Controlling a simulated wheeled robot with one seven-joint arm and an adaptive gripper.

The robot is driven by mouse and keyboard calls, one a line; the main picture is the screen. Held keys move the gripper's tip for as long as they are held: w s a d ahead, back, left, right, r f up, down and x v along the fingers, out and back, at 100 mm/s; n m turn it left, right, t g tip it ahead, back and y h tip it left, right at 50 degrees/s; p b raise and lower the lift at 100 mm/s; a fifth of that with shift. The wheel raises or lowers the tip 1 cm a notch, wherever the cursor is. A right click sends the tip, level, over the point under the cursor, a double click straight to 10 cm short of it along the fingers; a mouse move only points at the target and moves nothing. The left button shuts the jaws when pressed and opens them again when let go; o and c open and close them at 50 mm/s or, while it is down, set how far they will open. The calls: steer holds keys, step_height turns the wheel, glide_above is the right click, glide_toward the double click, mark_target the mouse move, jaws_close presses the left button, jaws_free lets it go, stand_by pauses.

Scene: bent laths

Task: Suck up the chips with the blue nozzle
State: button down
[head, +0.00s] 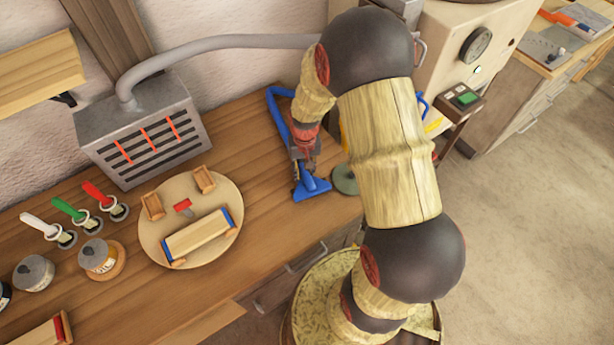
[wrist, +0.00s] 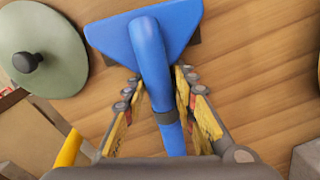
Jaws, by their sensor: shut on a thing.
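The blue nozzle (head: 312,188) has a wide flat head and a round neck, and a blue hose (head: 277,108) shows behind it. It is at the right part of the wooden bench. My gripper (head: 303,166) is shut on the nozzle's neck. In the wrist view the fingers of my gripper (wrist: 158,82) stand on either side of the neck, and the flat head of the nozzle (wrist: 172,25) points away over the wood. I cannot tell whether the head touches the bench. I cannot make out any chips in either view; my arm hides part of the bench.
A green round lid with a dark knob (wrist: 45,50) lies close beside the nozzle. A round board (head: 172,200) with wooden parts lies to the left. A grey slotted box (head: 145,130) with a pipe stands at the wall. Brushes and jars stand farther left.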

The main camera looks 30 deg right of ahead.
mark_target(315, 177)
steer(key=shift+w+f+b, duration=0.15)
steer(key=shift+w+b, duration=0.05)
steer(key=shift+w, duration=1.6)
steer(key=shift+w+f+b, duration=0.1)
steer(key=shift+w+b, duration=0.05)
steer(key=shift+w, duration=1.6)
steer(key=shift+d, duration=1.2)
steer(key=shift+s+r+p, duration=0.15)
steer(key=shift+s+p, duration=0.1)
steer(key=shift+s, duration=0.5)
steer(key=shift+s+r+p, duration=0.1)
steer(key=shift+s+p, duration=0.1)
steer(key=shift+s, duration=0.5)
steer(key=shift+s+f+p, duration=0.1)
steer(key=shift+s+p, duration=0.55)
steer(key=shift+s, duration=3.15)
steer(key=shift+d, duration=1.15)
steer(key=shift+w+f+b, duration=0.15)
steer(key=shift+w+b, duration=0.15)
steer(key=shift+w, duration=5.05)
